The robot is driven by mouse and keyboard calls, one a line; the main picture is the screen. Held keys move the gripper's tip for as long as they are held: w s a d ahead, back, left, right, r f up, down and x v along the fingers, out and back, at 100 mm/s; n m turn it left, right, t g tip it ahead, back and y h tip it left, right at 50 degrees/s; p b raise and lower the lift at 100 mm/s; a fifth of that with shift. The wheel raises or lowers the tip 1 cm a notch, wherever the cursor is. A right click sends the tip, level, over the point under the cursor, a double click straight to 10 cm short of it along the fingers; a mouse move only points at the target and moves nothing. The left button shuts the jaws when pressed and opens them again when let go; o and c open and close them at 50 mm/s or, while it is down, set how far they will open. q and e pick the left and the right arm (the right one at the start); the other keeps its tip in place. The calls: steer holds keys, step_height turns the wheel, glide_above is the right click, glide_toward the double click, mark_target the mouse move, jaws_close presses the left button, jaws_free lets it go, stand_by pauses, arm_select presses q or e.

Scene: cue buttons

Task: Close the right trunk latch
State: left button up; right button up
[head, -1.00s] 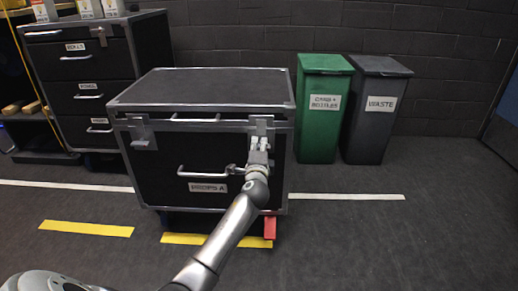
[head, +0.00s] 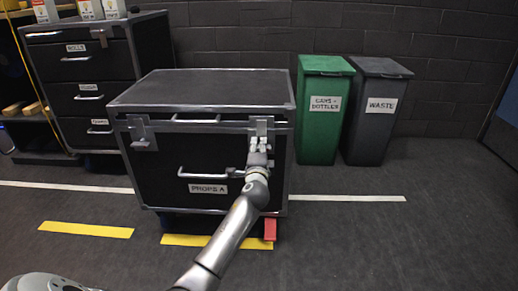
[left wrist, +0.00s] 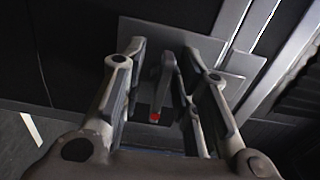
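The black trunk (head: 205,155) with grey metal edges and a "PROPS A" label stands ahead, its lid (head: 205,88) lying flat on top. The right latch (head: 262,124) is on the front right, its lower part partly hidden by my left gripper (head: 259,146). In the left wrist view, the gripper (left wrist: 163,52) is open, its fingers either side of a dark latch lever (left wrist: 167,75). The right finger is close to the lever; contact is unclear. A small red spot (left wrist: 154,117) shows below the lever. My right gripper is not in view.
The left latch (head: 141,134) and a front handle (head: 205,172) are on the trunk. A green bin (head: 320,125) and a grey waste bin (head: 375,125) stand to the right. A drawer cabinet (head: 90,85) stands behind left. The floor at front right is clear.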

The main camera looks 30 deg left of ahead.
arm_select(q)
steer(key=v, duration=1.2)
stand_by(0.6)
